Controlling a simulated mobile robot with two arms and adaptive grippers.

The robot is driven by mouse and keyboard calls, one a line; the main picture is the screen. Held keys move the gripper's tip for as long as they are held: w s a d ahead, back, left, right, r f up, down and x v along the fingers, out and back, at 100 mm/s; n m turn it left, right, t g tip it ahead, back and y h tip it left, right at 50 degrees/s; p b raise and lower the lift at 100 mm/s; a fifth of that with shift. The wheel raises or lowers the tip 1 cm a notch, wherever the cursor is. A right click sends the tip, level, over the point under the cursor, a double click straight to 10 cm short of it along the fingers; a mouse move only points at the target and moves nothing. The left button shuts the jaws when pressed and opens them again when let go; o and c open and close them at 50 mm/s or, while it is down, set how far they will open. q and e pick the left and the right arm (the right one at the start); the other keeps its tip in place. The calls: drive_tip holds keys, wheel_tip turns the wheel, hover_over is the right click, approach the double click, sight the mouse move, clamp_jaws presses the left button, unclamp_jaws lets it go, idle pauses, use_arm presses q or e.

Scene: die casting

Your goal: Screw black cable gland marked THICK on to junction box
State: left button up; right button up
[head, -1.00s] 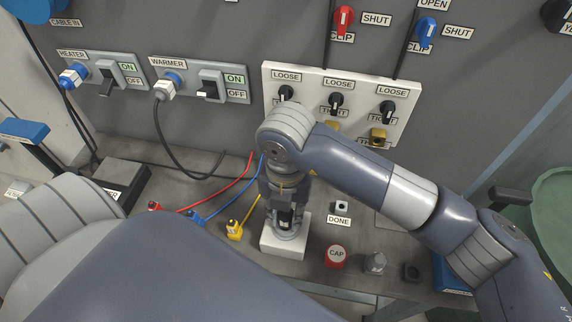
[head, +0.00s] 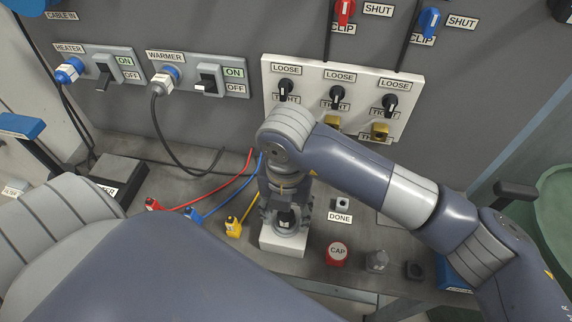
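My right gripper (head: 286,218) points down over a white block (head: 282,243) on the bench, which looks like the junction box. Its fingers stand spread on either side of a small black part (head: 286,220), at the top of the block. This may be the black cable gland, but no THICK mark is readable. It looks upright on the block. How far it is threaded in is hidden by the gripper. My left gripper is out of view; only my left arm's links show in the foreground.
Right of the block are a DONE button (head: 342,204), a red cap (head: 337,254), a grey fitting (head: 376,261) and a black square part (head: 413,270). Yellow (head: 234,227), blue and red cable ends lie left. A white panel (head: 300,75) with LOOSE/TIGHT knobs stands behind.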

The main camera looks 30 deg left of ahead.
wheel_tip(320, 180, up, 12)
idle(0.6)
idle(0.8)
